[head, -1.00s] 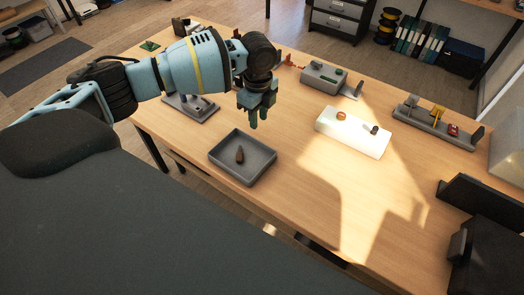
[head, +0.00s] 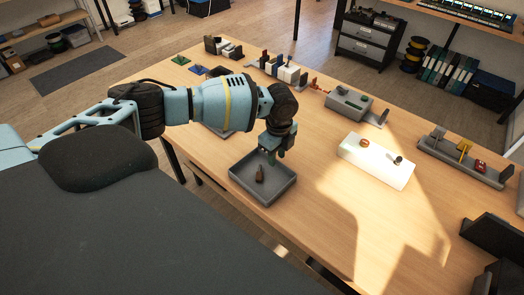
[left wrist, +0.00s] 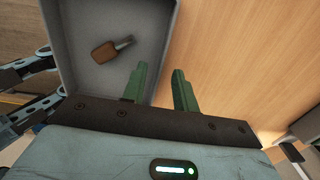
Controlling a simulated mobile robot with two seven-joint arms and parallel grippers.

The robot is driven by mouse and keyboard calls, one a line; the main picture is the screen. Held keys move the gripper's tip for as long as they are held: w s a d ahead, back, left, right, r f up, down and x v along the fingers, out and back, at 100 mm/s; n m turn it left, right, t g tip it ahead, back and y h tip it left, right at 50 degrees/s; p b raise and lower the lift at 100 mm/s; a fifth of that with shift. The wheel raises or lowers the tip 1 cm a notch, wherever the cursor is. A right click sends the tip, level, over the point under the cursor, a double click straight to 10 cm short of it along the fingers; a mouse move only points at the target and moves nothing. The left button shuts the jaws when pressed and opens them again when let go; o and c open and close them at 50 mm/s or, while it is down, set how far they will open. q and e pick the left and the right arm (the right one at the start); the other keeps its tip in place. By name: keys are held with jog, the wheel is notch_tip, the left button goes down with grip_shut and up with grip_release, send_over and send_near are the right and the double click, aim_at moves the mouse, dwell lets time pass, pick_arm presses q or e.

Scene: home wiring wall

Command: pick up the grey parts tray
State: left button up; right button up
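The grey parts tray (head: 279,187) is a shallow square box near the front edge of the wooden table. A small brown part with a dark tip (head: 260,174) lies inside it; the part also shows in the left wrist view (left wrist: 107,49). My left gripper (head: 272,158) points down at the tray's far right side. In the left wrist view the green fingers (left wrist: 161,76) are apart with nothing between them but the view of the tray's wall (left wrist: 168,42) and table. One finger appears over the tray's inside, the other over the table. Contact cannot be told. My right gripper is out of view.
A white board (head: 376,163) with small parts lies right of the tray. A grey box fixture (head: 350,103) and a grey rack (head: 460,163) stand farther back. Dark objects (head: 494,238) stand at the right. Bare table (head: 325,215) lies right of the tray.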

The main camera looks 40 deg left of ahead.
pick_arm(q)
jog(key=shift+f, duration=0.45)
grip_shut()
jog(key=shift+r, duration=0.15)
